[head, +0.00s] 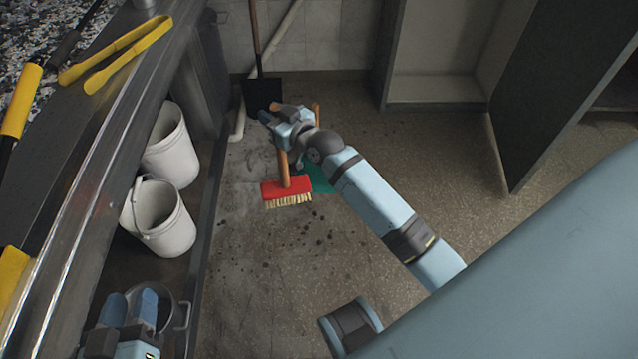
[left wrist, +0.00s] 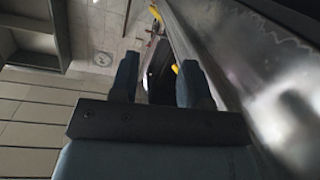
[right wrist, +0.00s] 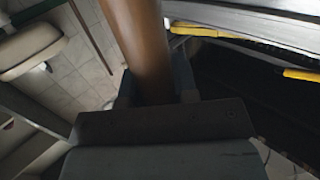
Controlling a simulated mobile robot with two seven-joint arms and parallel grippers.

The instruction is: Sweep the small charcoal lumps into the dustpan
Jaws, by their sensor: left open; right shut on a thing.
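A brush with a red head (head: 286,188), pale bristles and a wooden handle hangs upright, bristles down, over the floor. My right gripper (head: 277,120) is shut on its handle; the brown handle (right wrist: 145,45) fills the middle of the right wrist view. A green dustpan (head: 322,180) lies on the floor just right of the brush, mostly hidden behind my right arm. Small dark charcoal lumps (head: 319,241) are scattered on the floor below and right of the brush. My left gripper (head: 133,306) is open and empty at the lower left; its spread fingers show in the left wrist view (left wrist: 160,85).
A metal counter (head: 125,110) with yellow tongs (head: 125,50) runs along the left. Two white buckets (head: 160,215) and a metal pot (head: 172,312) stand beneath it. A black shovel (head: 262,92) leans at the back wall. An open cabinet door (head: 555,90) stands at right.

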